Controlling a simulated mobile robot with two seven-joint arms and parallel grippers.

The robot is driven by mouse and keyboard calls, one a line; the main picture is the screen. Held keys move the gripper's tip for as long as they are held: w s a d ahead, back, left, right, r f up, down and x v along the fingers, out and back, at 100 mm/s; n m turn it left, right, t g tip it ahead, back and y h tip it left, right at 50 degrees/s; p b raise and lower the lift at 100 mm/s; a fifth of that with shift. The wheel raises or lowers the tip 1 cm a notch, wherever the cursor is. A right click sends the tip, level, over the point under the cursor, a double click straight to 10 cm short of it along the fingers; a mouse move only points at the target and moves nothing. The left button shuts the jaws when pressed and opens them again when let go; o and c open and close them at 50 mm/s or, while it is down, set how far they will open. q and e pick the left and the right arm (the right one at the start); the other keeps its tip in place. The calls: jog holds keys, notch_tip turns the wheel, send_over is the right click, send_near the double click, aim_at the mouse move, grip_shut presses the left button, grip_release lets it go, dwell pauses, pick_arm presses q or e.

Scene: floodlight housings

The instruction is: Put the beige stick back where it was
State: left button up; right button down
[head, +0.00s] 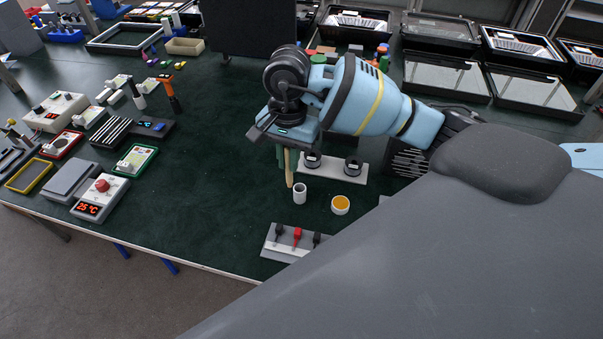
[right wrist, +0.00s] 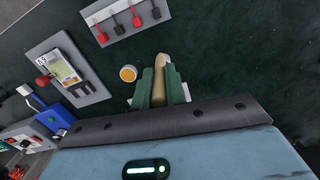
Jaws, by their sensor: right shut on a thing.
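The beige stick (head: 289,168) hangs roughly upright below my right gripper (head: 284,160) in the head view, above the dark green table. In the right wrist view the stick (right wrist: 160,72) sits between the two green fingers of my right gripper (right wrist: 161,86), which are shut on it. A white cup (head: 299,194) stands on the table just below the stick's lower end in the head view; the stick appears outside it. My left gripper is not in view.
A grey rack with red and black tools (head: 270,248) stands near the front edge. A white holder with two dark spools (head: 333,171) is behind the cup. Instruments, including a hot plate (head: 101,196), crowd the left. The table left of the cup is clear.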

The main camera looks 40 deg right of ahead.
jog(key=w+d+f+m, duration=0.1)
jog(key=w+d+m, duration=0.2)
jog(key=d+m, duration=0.35)
jog(key=shift+m, duration=0.55)
jog(key=shift+s+a+f+p, duration=0.15)
jog(key=shift+a+f, duration=0.2)
jog(key=shift+f, duration=1.35)
jog(key=shift+a+f+p, duration=0.1)
jog(key=shift+a+f, duration=0.2)
jog(key=shift+f, duration=1.4)
jog(key=shift+s+a+f+p, duration=0.15)
jog(key=shift+a+f, duration=0.2)
jog(key=shift+f, duration=1.35)
jog(key=shift+f, duration=0.15)
jog(key=c, duration=1.8)
grip_release()
jog(key=shift+f, duration=0.1)
jog(key=shift+c, duration=0.2)
jog(key=o, duration=0.4)
